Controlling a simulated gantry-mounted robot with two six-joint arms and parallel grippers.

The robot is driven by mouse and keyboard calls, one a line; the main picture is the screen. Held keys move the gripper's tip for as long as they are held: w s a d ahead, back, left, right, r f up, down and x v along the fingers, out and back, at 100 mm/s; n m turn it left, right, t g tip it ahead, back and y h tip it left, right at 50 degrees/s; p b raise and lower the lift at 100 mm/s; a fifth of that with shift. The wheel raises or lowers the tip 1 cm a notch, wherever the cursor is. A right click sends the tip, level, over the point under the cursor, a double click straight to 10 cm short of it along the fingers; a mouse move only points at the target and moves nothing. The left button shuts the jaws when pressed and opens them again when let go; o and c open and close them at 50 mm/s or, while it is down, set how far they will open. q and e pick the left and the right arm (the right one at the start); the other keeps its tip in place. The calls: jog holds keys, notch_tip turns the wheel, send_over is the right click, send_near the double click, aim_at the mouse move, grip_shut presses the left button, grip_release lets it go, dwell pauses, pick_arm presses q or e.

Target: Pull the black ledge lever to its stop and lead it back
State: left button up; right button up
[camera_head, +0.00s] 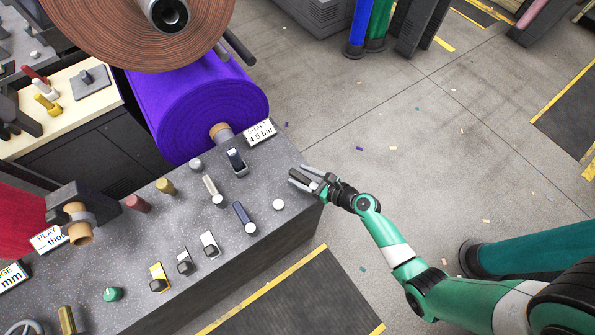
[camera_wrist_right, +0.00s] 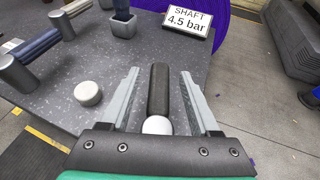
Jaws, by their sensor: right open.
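The black ledge lever (camera_wrist_right: 158,88), a dark cylinder with a pale rounded end (camera_wrist_right: 157,125), is at the ledge's right edge. In the right wrist view it lies between the two fingers of my right gripper (camera_wrist_right: 160,74), with a gap on each side. In the head view my right gripper (camera_head: 309,181) is over the right end of the grey speckled ledge (camera_head: 150,235) and mostly covers the lever. The gripper is open and holds nothing. My left gripper is not in view.
A white round knob (camera_head: 278,204) and a dark blue lever (camera_head: 243,216) stand left of the gripper. A beige lever (camera_head: 212,188) and a sign reading 4.5 bar (camera_head: 260,134) are farther off. A purple roll (camera_head: 205,105) lies behind. Open floor (camera_head: 420,130) is on the right.

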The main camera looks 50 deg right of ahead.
jog(key=shift+x, duration=0.95)
grip_shut()
dwell(0.7)
